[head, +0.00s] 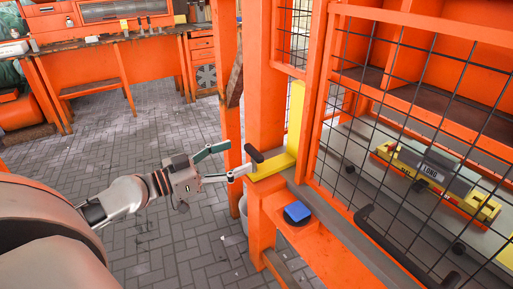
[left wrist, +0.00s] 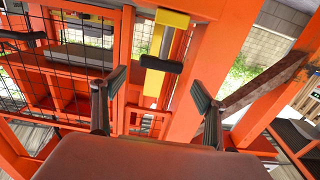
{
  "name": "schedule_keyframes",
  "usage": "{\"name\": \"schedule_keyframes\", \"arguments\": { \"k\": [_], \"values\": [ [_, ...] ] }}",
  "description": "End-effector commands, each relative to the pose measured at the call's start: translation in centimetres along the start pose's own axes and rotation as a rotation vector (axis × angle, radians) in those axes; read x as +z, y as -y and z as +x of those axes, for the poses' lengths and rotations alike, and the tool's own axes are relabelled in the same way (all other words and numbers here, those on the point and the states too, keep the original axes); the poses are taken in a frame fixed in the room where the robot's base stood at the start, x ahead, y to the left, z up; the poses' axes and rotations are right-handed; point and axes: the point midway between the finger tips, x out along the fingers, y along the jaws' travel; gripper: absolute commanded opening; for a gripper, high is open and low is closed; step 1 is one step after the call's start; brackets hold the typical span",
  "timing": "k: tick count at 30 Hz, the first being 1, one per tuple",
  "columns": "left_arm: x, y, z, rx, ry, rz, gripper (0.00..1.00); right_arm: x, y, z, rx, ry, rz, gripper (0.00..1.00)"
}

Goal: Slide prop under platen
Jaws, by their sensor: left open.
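A yellow prop (head: 270,166) with a short black handle (head: 254,153) lies at the orange post of the caged machine; a yellow upright (head: 295,115) rises behind it. In the left wrist view the black handle (left wrist: 161,64) crosses the yellow part (left wrist: 155,86), ahead of my fingers. My left gripper (head: 239,157) is open, its fingers spread just left of the handle; one fingertip looks close to the prop, and I cannot tell whether it touches. It also shows in the left wrist view (left wrist: 158,82), with nothing between its fingers. I cannot make out the platen for certain. My right gripper is not in view.
A black mesh guard with a dark handle (head: 370,225) covers the machine's front. Behind it sits a grey block marked "LONG" (head: 432,172) with yellow parts. A blue button (head: 297,211) sits on an orange ledge.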

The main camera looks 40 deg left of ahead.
Motion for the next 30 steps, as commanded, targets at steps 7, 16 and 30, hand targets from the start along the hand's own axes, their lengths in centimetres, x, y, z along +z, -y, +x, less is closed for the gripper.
{"name": "schedule_keyframes", "arguments": {
  "k": [7,16,30],
  "values": [
    [-1.2,0.1,2.9,-0.002,-0.013,0.007,0.72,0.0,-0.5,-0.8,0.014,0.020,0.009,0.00],
    [-0.4,0.1,5.8,-0.002,-0.003,0.002,0.72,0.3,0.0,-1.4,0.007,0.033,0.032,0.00],
    [0.1,0.0,6.4,0.000,0.003,0.003,0.59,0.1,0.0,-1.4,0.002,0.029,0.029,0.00]
  ]
}}
